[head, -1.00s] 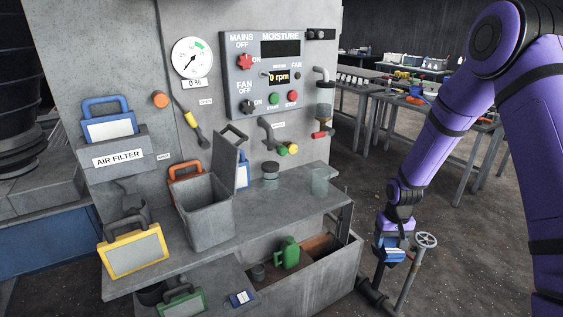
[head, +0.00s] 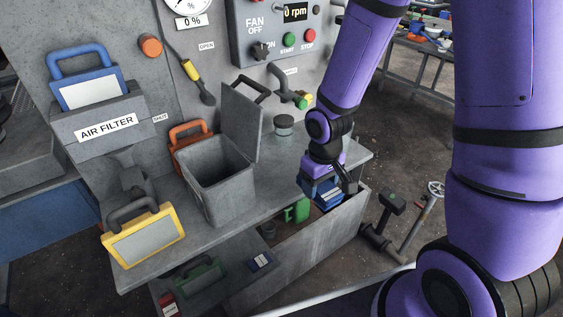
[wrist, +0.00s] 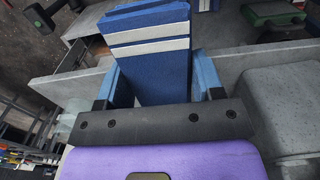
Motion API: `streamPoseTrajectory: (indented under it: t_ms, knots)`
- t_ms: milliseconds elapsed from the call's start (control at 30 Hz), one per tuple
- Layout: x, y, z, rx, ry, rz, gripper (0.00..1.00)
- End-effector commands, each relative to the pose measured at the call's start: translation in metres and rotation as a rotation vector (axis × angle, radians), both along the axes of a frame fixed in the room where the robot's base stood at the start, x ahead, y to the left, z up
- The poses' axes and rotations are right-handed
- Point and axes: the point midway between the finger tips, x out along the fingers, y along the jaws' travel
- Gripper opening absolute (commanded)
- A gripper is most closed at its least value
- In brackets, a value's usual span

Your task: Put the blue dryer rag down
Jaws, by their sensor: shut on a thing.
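My gripper (head: 326,190) is shut on the blue dryer rag (head: 328,199), a folded blue block with white stripes. It hangs over the front of the bench, above the open lower bin. In the wrist view the rag (wrist: 150,60) stands out from between the blue fingers of my gripper (wrist: 155,85). I cannot tell in the head view whether the rag touches the bin wall or the bench edge.
An open grey lidded box (head: 220,185) stands on the bench, with a yellow-framed filter (head: 143,240) to its left. A small blue-and-white item (head: 260,261) lies on the lower shelf. A valve post (head: 418,215) stands at right.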

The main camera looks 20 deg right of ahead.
Motion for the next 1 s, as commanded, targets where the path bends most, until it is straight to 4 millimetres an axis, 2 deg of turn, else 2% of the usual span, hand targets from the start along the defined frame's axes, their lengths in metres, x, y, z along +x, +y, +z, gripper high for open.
streamPoseTrajectory:
  t_ms: [400,600,700,867,1000]
  knots:
    - [0.095,0.004,-0.01,0.002,-0.002,-0.002,0.42]
    - [0.134,0.006,-0.013,0.001,-0.001,-0.002,0.42]
    - [0.145,0.007,-0.014,0.001,-0.001,-0.002,0.42]
    - [0.15,0.007,-0.017,0.0,0.001,-0.001,0.42]
    - [0.149,0.007,-0.033,0.0,0.004,0.0,0.42]
